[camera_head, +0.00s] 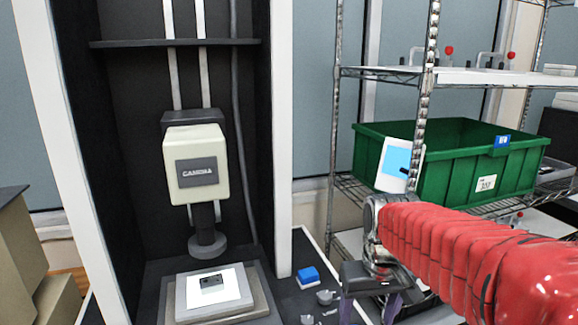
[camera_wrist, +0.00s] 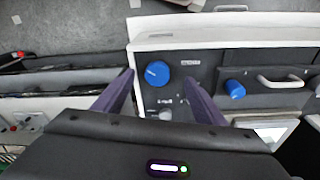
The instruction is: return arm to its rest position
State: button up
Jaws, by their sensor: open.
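My red-sleeved arm reaches in from the right in the head view, with my gripper (camera_head: 372,306) at its end, low in front of the shelf rack. In the wrist view the two purple fingers of my gripper (camera_wrist: 160,90) stand wide apart with nothing between them. Beyond them lies a panel (camera_wrist: 205,80) with a blue knob (camera_wrist: 157,73); the knob shows between the fingers, apart from them. The lower part of the gripper is cut off by the head view's bottom edge.
A dark cabinet holds a cream measuring head (camera_head: 197,165) above a plate (camera_head: 212,291) with a small dark part (camera_head: 211,283). A green bin (camera_head: 455,165) sits on the wire rack behind my arm. A second blue knob (camera_wrist: 235,89) and handle (camera_wrist: 280,82) are at right.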

jog(key=s+r+m+t, duration=0.1)
jog(key=s+t, duration=0.3)
jog(key=s, duration=0.9)
jog(key=shift+s+r, duration=0.15)
jog(key=shift+s, duration=0.25)
jog(key=shift+c, duration=0.4)
dwell(1.8)
